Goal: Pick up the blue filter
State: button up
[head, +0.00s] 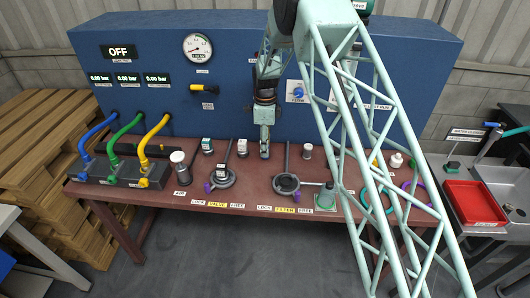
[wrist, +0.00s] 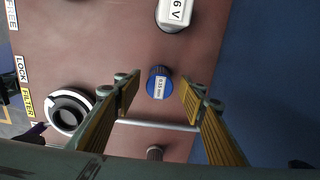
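The blue filter (wrist: 159,83) is a small round blue cylinder with a white label on top. In the wrist view it stands on the red-brown bench top, between and beyond my fingertips. My gripper (wrist: 157,95) is open, with one ribbed finger on each side of the filter and a gap showing on both sides. In the head view my gripper (head: 264,140) points down over the back of the bench, and I cannot make out the filter there. The black ring-shaped holder (wrist: 70,108) by the LOCK/FILTER labels is at the left of the wrist view.
The blue panel (head: 160,75) rises behind the bench. A red tray (head: 473,203) is at the right.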

jog(key=shift+f, duration=1.4)
jog(key=shift+c, duration=0.2)
jog(key=c, duration=0.9)
jog(key=shift+r, duration=0.1)
jog(key=shift+r, duration=4.9)
jog(key=shift+s, duration=0.25)
